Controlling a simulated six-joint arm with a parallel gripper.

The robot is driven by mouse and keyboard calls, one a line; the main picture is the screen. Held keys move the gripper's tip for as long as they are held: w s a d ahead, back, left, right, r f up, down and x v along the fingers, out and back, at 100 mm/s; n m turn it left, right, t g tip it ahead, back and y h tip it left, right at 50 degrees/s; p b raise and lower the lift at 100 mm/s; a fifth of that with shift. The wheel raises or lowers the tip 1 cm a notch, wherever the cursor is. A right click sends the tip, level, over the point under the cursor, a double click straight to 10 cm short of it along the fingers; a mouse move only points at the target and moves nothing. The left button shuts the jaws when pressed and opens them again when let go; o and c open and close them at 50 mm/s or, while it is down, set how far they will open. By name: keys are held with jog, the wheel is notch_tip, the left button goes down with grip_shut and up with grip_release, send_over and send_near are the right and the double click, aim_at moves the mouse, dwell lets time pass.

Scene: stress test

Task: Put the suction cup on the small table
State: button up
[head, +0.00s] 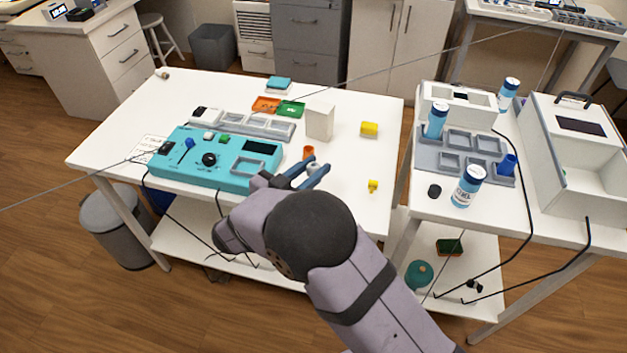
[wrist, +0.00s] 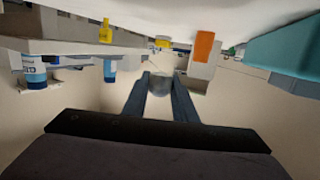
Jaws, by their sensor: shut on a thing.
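My gripper (head: 303,177) is low over the front of the white table (head: 352,215) that carries the teal panel. In the wrist view my gripper (wrist: 160,88) is shut on a small grey rounded piece, which looks like the suction cup (wrist: 160,82). In the head view the piece is mostly hidden by the fingers. A smaller white table (head: 398,205) stands to the right, with a gap between the two tables. I cannot tell from the pictures which table is called small. The wrist view is upside down.
The right table holds a grey tray (head: 428,160), several blue-capped bottles and a black cap (head: 434,191).

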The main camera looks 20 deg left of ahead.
jog(key=shift+r, duration=1.3)
